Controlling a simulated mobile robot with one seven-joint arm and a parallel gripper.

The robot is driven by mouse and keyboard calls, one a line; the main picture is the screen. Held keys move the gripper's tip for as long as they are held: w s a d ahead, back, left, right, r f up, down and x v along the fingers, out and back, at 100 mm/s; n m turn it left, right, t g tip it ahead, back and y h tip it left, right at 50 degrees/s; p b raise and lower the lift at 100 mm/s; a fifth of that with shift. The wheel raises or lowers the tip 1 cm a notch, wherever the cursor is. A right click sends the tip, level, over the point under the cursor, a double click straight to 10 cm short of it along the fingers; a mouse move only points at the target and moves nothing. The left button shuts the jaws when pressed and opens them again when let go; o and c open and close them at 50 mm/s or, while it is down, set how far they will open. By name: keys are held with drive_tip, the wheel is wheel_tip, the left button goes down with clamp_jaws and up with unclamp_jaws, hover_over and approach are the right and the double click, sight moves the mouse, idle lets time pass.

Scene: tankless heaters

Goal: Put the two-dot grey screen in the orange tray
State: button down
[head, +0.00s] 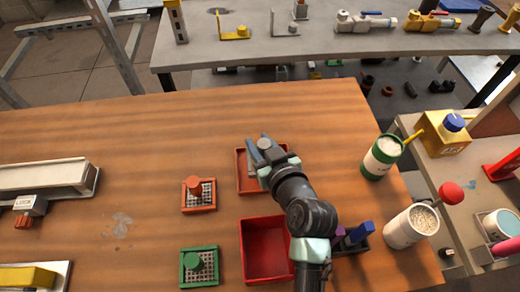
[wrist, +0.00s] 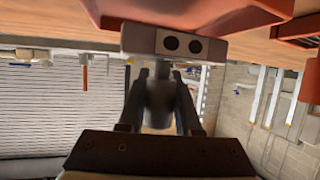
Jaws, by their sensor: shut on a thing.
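My gripper (head: 263,146) is shut on the knob of the grey screen, over the orange tray (head: 241,181). In the head view the grey knob shows between the fingers, and most of the screen is hidden by my gripper. In the wrist view my gripper (wrist: 160,80) holds the grey screen (wrist: 140,40), whose side face carries two dark round dots. The orange tray (wrist: 200,12) fills the top of the wrist view, close to the screen. I cannot tell whether the screen touches the tray.
An orange screen (head: 198,208) and a green screen (head: 184,270) stand to the left. A red tray (head: 247,262) is just in front of the orange tray. A green-and-white can (head: 378,163) and a white tub (head: 408,231) stand to the right. The table's left middle is mostly clear.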

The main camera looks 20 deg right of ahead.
sight(260, 151)
drive_tip(key=shift+f, duration=1.35)
drive_tip(key=shift+f+b, duration=0.2)
drive_tip(key=shift+b, duration=0.1)
drive_tip(key=c, duration=0.6)
unclamp_jaws()
drive_tip(key=shift+r, duration=0.1)
